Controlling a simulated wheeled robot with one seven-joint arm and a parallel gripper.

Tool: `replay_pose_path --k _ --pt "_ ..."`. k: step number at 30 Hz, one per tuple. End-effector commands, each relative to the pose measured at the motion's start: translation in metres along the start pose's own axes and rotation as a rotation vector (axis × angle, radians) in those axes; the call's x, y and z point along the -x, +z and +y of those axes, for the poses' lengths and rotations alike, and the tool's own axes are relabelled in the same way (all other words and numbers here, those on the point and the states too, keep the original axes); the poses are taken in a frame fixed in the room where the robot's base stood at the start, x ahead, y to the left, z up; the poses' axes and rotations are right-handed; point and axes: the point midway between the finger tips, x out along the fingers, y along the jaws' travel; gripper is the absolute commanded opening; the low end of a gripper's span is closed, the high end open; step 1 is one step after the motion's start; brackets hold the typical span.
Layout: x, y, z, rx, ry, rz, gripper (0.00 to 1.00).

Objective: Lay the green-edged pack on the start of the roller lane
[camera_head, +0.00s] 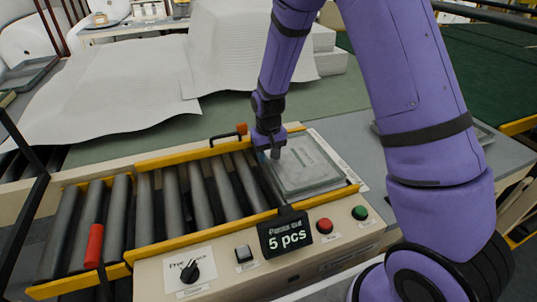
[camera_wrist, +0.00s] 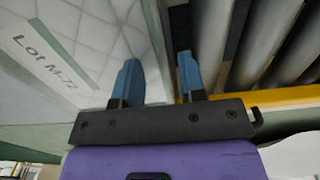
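The green-edged pack (camera_head: 308,167) is a flat, clear-wrapped pale slab with a greenish rim. It lies flat between the yellow rails at the right end of the roller lane (camera_head: 201,197). What is directly under it is hidden. In the wrist view the pack (camera_wrist: 90,30) fills the left side, with a label reading "Lot M-72". My gripper (camera_head: 273,155) points down at the pack's left edge, beside the rollers. In the wrist view my gripper (camera_wrist: 158,78) has its two blue fingers apart, with the pack's edge strip seen between them. I cannot tell whether they touch it.
A control panel in front carries a black "5 pcs" display (camera_head: 285,236), a red button (camera_head: 324,226), a green button (camera_head: 360,213) and a knob (camera_head: 190,271). A red roller sleeve (camera_head: 94,246) is at left. White wadding sheets (camera_head: 110,85) lie on the green table behind.

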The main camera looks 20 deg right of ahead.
Motion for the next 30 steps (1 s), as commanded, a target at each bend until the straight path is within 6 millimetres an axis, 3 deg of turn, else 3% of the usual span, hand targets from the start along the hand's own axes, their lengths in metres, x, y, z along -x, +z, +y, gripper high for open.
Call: replay_pose_path --k 5,10,22,30 --pt "0.001 0.000 0.000 0.000 0.000 0.001 0.38" --pt "0.016 -0.001 0.000 0.000 0.000 0.004 0.38" --pt "0.096 -0.001 0.000 0.000 -0.001 0.005 0.38" --pt "0.128 0.000 0.000 0.000 0.000 0.002 0.38"
